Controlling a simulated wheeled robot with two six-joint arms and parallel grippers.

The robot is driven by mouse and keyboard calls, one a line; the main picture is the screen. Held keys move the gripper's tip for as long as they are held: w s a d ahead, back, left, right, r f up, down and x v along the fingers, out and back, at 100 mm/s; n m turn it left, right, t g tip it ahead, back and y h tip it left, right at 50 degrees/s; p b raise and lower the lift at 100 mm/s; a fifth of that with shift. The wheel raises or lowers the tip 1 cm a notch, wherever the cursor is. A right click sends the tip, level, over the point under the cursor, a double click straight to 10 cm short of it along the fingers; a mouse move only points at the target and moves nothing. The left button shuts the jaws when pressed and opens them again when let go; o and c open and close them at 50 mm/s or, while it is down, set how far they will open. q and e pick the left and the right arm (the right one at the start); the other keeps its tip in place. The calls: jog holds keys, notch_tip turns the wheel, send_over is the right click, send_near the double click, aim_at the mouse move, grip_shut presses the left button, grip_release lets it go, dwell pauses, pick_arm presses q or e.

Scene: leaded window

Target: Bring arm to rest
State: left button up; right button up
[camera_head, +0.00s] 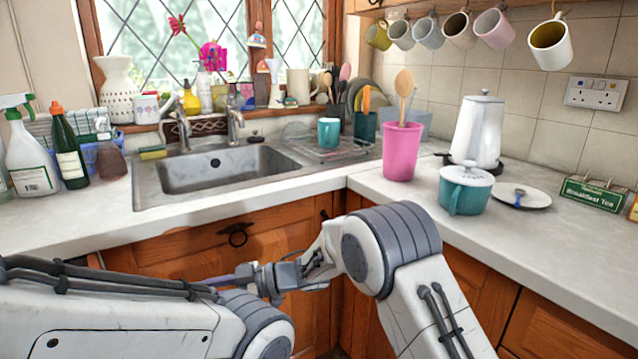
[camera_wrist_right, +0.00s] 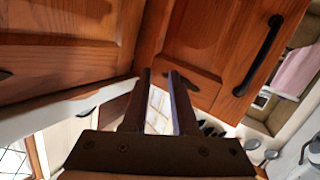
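My right arm (camera_head: 400,250) comes in from the lower right in the head view and bends to the left in front of the wooden cupboards. My right gripper (camera_head: 218,281) points left, below the counter edge, with its tips close to my left arm. In the right wrist view its two dark fingers (camera_wrist_right: 159,76) stand apart with nothing between them, so it is open and empty. My left arm (camera_head: 110,320) fills the lower left of the head view. My left gripper is outside the frames.
Wooden cupboard doors (camera_head: 180,248) with dark handles lie behind my arms. The white worktop (camera_head: 370,195) edge is above my right wrist. A teal pot (camera_head: 465,190), a pink utensil holder (camera_head: 401,152) and a green tea box (camera_head: 594,194) stand on it. The sink (camera_head: 215,166) is at the left.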

jog(key=w+d+r+m+t+h, duration=0.5)
jog(key=m+t, duration=0.2)
jog(key=t, duration=0.2)
jog(key=s+d+m+t+h, duration=0.1)
jog(key=s+d+m+h, duration=0.25)
jog(key=d, duration=0.45)
jog(key=s+d+f+m+g+h, duration=0.1)
jog(key=s+d+f+g+h, duration=0.15)
jog(key=s+d, duration=0.55)
jog(key=s+d+f+m+g+h, duration=0.2)
jog(key=s+d+g, duration=0.1)
jog(key=s, duration=0.8)
jog(key=s+d+f+m+g+h, duration=0.1)
jog(key=s+d+f+g+h, duration=0.15)
jog(key=s+d, duration=0.55)
notch_tip(320, 180, up, 25)
jog(key=s+a+p, duration=0.1)
jog(key=a+p, duration=0.1)
jog(key=p, duration=2.2)
jog(key=shift+s+a, duration=0.2)
jog(key=shift+y, duration=0.25)
